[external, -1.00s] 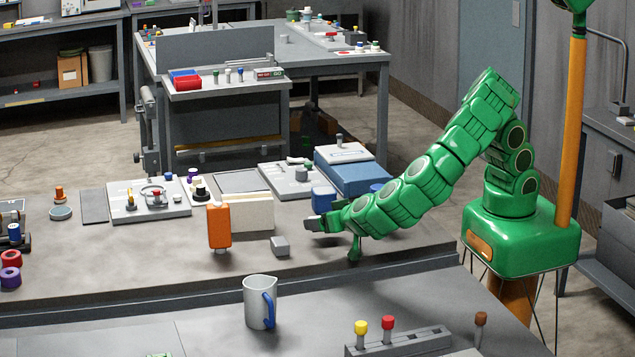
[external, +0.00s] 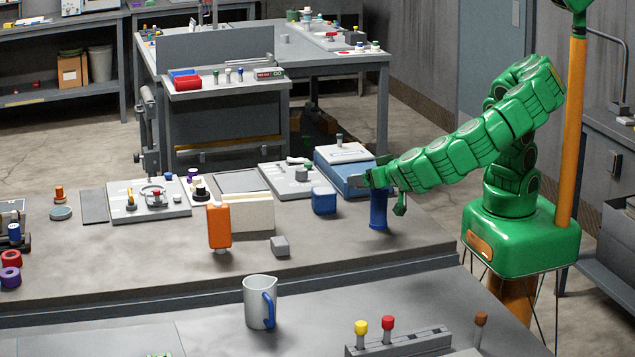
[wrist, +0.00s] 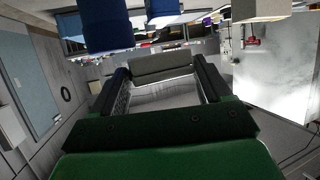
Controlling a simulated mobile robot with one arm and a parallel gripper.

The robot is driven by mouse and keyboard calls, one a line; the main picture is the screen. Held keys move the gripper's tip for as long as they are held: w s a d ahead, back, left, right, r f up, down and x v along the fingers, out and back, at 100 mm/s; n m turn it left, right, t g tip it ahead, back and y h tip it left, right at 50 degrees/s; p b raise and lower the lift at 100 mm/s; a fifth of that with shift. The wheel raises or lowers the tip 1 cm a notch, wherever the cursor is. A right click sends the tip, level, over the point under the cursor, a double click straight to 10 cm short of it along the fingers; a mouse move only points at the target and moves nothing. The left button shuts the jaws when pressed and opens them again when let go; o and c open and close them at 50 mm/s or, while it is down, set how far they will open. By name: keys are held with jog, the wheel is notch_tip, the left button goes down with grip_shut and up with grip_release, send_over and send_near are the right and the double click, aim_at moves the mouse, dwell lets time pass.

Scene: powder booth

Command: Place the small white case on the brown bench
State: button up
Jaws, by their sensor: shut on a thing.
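My gripper (external: 366,181) is raised above the right part of the brown bench (external: 150,262), close to a blue cylinder and a blue box in the external view. It is shut on a small pale case (external: 356,180), which sticks out past the fingertips to the left. In the wrist view, the white case (wrist: 165,95) sits between the two dark fingers of my gripper (wrist: 160,70), and its far side looks grey. The case is clear of the bench top. My fingers hide part of it in the external view.
A blue cylinder (external: 378,210) stands just below my gripper. A blue block (external: 324,201), blue box (external: 345,178), orange bottle (external: 219,228) and grey block (external: 280,246) are on the bench.

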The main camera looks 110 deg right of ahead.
jog(key=shift+s+d+r, duration=0.1)
jog(key=shift+s+r, duration=0.15)
jog(key=shift+s, duration=0.3)
jog(key=shift+s+r, duration=0.25)
jog(key=shift+s, duration=0.3)
